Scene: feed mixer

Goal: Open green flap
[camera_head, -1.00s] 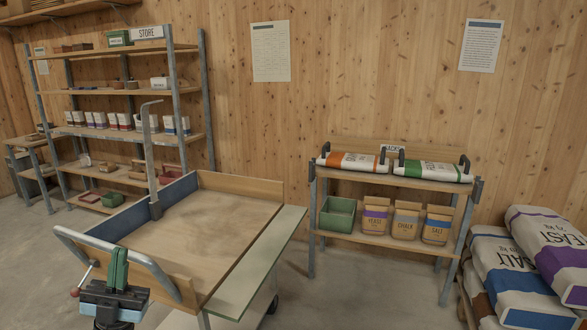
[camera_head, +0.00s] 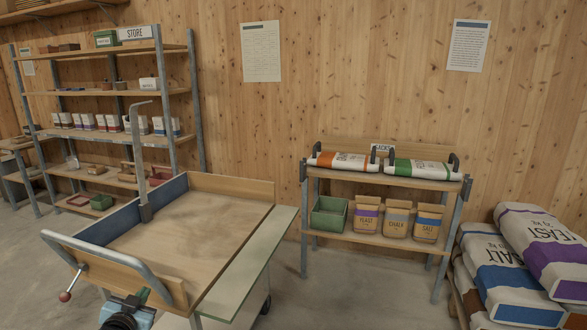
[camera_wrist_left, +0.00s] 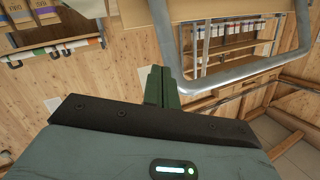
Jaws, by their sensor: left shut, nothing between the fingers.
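A wooden mixing tray (camera_head: 185,236) stands in the foreground of the head view. A long pale green flap (camera_head: 250,262) runs along its right side. It looks roughly level there, and I cannot tell how it is hinged. A grey bar handle (camera_head: 100,250) rises at the tray's near end. My left gripper (camera_head: 140,296) is low at the near end, below the bar and left of the flap, apart from the flap. In the left wrist view its green fingers (camera_wrist_left: 163,88) are together and empty, with the bar handle (camera_wrist_left: 225,75) close by. My right gripper is out of view.
A red-knobbed lever (camera_head: 68,294) sticks out left of the tray. An upright metal post (camera_head: 139,155) stands at its blue left wall. A sack rack (camera_head: 385,175) and stacked sacks (camera_head: 515,265) stand to the right. Open floor lies between the flap and the rack.

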